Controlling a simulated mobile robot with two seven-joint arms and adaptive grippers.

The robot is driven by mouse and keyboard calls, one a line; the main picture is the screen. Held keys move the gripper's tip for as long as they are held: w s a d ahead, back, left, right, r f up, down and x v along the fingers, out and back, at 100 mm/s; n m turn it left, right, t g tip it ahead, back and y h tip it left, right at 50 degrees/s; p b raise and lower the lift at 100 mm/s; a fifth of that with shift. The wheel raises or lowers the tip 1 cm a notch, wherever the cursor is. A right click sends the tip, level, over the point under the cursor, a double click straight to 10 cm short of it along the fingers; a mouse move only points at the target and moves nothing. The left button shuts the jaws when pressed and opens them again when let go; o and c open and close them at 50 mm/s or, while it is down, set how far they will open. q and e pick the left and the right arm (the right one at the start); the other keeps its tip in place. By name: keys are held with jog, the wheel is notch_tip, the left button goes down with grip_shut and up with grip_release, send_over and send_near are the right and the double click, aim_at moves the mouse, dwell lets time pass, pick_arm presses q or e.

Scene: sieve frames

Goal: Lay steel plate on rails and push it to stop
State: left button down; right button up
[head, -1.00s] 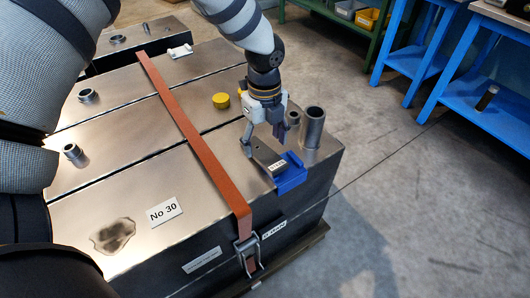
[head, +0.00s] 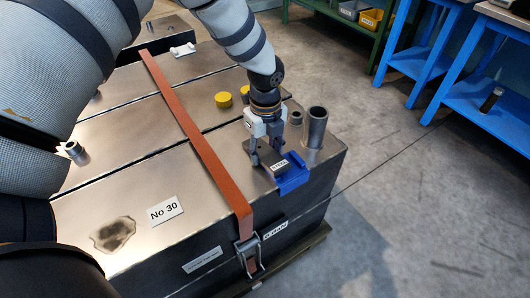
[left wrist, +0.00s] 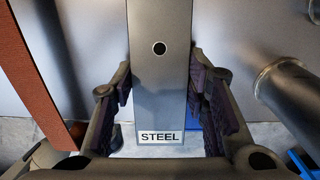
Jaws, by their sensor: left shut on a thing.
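The steel plate (head: 286,162) is a grey bar with a white STEEL label on one end. My left gripper (head: 266,152) is shut on it near the front right corner of the big metal-topped block. In the left wrist view the plate (left wrist: 160,85) runs lengthwise between the dark finger pads (left wrist: 160,95), with a round hole along its middle. A blue fixture (head: 294,182) sits at the block's edge, right beside the labelled end. I cannot make out rails or a stop, or whether the plate touches the fixture. My right gripper is not in view.
A tall grey tube (head: 315,128) and a smaller ring (head: 296,117) stand close behind the fixture. Two yellow caps (head: 223,99) lie left of the gripper. An orange strap (head: 195,145) crosses the block. A thin dark cable runs off to the right.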

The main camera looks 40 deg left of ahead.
aim_at(266, 153)
pick_arm(q)
jog(key=shift+r, duration=0.1)
notch_tip(266, 153, up, 4)
jog(key=shift+d+f+p, duration=0.1)
jog(key=shift+p, duration=0.2)
jog(key=s+r, duration=0.1)
jog(key=r, duration=0.1)
jog(key=s+d+r+p, duration=0.1)
jog(key=s+d+r, duration=0.1)
jog(key=r, duration=0.1)
jog(key=shift+s+d+r+p, duration=0.25)
jog(key=shift+s+r+p, duration=0.05)
jog(key=shift+r+p, duration=0.05)
jog(key=s+d+r+n, duration=0.3)
jog(key=s+n, duration=0.1)
jog(key=n, duration=0.7)
jog(key=s+d+r+n+p, duration=0.1)
jog(key=s+d+r+n, duration=0.3)
jog(key=n, duration=0.7)
jog(key=shift+s, duration=0.65)
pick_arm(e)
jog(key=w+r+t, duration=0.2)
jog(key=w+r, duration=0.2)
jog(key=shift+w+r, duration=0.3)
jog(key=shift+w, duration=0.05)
